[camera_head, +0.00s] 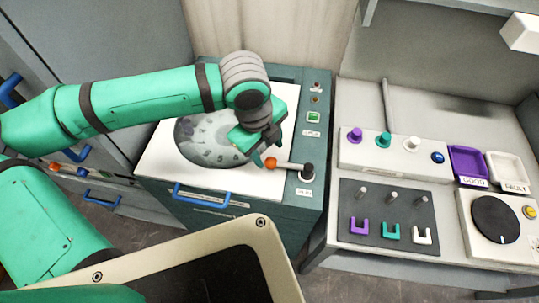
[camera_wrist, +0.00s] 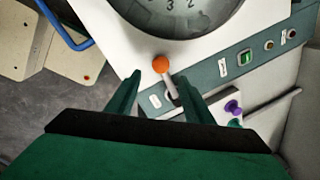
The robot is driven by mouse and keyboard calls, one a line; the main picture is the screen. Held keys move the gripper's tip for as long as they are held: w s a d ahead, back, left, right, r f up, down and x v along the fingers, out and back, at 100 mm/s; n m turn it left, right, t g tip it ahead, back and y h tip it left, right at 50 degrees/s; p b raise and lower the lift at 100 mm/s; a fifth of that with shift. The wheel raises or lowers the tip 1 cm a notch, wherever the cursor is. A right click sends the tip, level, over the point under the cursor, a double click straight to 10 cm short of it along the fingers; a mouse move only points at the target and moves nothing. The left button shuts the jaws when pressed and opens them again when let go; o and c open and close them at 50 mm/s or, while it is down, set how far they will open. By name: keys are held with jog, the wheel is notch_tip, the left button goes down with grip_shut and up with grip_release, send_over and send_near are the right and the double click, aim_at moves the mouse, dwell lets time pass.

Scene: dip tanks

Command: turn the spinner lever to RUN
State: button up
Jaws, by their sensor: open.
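The spinner lever has an orange ball knob (camera_head: 271,162) on a pale rod that runs right to a dark pivot (camera_head: 307,173) on the front right of the spinner's teal cabinet (camera_head: 290,204). In the wrist view the orange knob (camera_wrist: 161,63) is just beyond the fingertips, and the rod runs back between the fingers. My gripper (camera_head: 260,158) is open at the knob's left end; its fingers (camera_wrist: 158,78) stand either side of the rod, with no clear contact. The small white labels by the lever are too small to read. Part of the pivot is hidden in the wrist view.
The spinner's round numbered window (camera_head: 205,140) lies under my wrist. A green button (camera_head: 313,117) sits on the panel behind the lever. A blue handle (camera_head: 201,196) is at the front. To the right, a bench (camera_head: 350,262) carries coloured knobs, trays and a dial.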

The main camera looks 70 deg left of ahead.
jog(key=r, duration=0.3)
jog(key=shift+s+d+r, duration=0.2)
jog(key=shift+s+r, duration=0.05)
jog(key=shift+s, duration=0.05)
